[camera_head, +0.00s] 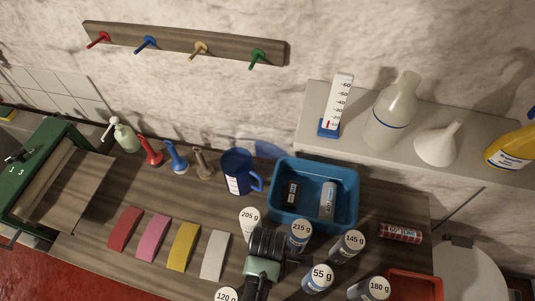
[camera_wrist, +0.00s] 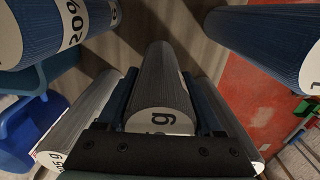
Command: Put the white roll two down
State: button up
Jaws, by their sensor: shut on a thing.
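My gripper (camera_head: 298,262) is over the front of the wooden workbench (camera_head: 160,198), among several upright rolls. In the wrist view my gripper (camera_wrist: 160,82) has its two blue fingers on either side of a grey-white roll (camera_wrist: 158,95) and is shut on it. That roll's white end shows a "g"; its number is hidden. In the head view, the 55 g roll (camera_head: 314,286) is close by the jaws, but I cannot tell if it is the held one. Other rolls stand around, marked 205 g (camera_head: 249,217), 215 g (camera_head: 299,234), 145 g (camera_head: 346,249) and 180 g (camera_head: 373,289).
A blue bin (camera_head: 282,219) behind my gripper holds two small items. A blue mug (camera_head: 236,174) stands left of it. A red tray (camera_head: 415,284) and a red-labelled roll (camera_head: 400,232) are at right. Coloured blocks (camera_head: 183,248) lie at left.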

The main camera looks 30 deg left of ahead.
jog(key=o, duration=1.4)
notch_tip(320, 180, up, 12)
jog(key=shift+r+b, duration=0.1)
jog(key=shift+b, duration=0.45)
jog(key=shift+s, duration=0.1)
